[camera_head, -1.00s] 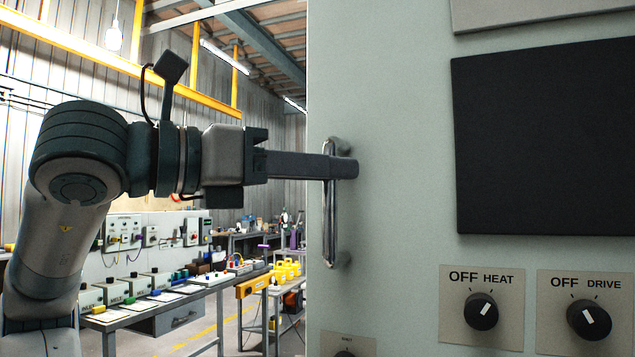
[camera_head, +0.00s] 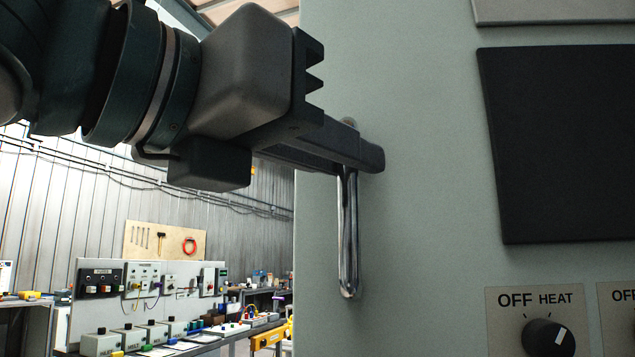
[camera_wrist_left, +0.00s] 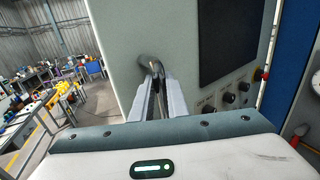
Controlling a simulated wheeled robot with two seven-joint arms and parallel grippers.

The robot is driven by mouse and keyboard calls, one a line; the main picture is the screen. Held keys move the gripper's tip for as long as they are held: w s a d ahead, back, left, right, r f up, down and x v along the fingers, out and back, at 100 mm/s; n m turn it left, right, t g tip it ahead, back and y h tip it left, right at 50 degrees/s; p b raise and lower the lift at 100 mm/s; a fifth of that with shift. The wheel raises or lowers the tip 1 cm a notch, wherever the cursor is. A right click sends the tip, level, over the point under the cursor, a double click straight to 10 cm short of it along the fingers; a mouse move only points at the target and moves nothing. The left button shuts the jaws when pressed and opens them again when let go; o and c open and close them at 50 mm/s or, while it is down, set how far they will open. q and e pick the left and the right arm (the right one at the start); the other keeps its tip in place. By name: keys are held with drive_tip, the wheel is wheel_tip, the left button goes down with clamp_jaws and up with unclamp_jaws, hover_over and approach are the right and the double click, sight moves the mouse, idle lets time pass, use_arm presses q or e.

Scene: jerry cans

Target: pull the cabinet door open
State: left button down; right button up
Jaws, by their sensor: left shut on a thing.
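The cabinet door (camera_head: 420,200) is a pale grey-green panel filling the right of the head view. A vertical chrome bar handle (camera_head: 348,240) stands near its left edge. My left gripper (camera_head: 372,155) comes in from the upper left and is shut on the upper part of the handle. In the left wrist view the gripper's two fingers (camera_wrist_left: 158,98) close around the handle (camera_wrist_left: 152,68), in front of the cabinet door (camera_wrist_left: 125,65). The fingers hide part of the handle's top. My right gripper is not in view.
The door carries a dark panel (camera_head: 560,145) and a HEAT knob (camera_head: 548,338). To the left, beyond the door edge, stand workbenches with control boxes (camera_head: 100,342) and a tool board (camera_head: 165,242). In the wrist view a blue surface (camera_wrist_left: 292,75) is at the right.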

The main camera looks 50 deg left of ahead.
use_arm(q)
drive_tip(key=shift+s+d+y, duration=0.3)
drive_tip(key=shift+s+d, duration=0.45)
drive_tip(key=shift+d, duration=0.2)
drive_tip(key=shift+r, duration=0.1)
drive_tip(key=c, duration=1.8)
unclamp_jaws()
drive_tip(key=shift+c, duration=0.2)
drive_tip(key=shift+o, duration=0.6)
drive_tip(key=shift+w+d, duration=0.2)
drive_tip(key=shift+w, duration=0.05)
drive_tip(key=shift+s+a, duration=0.15)
drive_tip(key=shift+s, duration=0.05)
drive_tip(key=v, duration=1.7)
drive_tip(key=shift+r, duration=0.1)
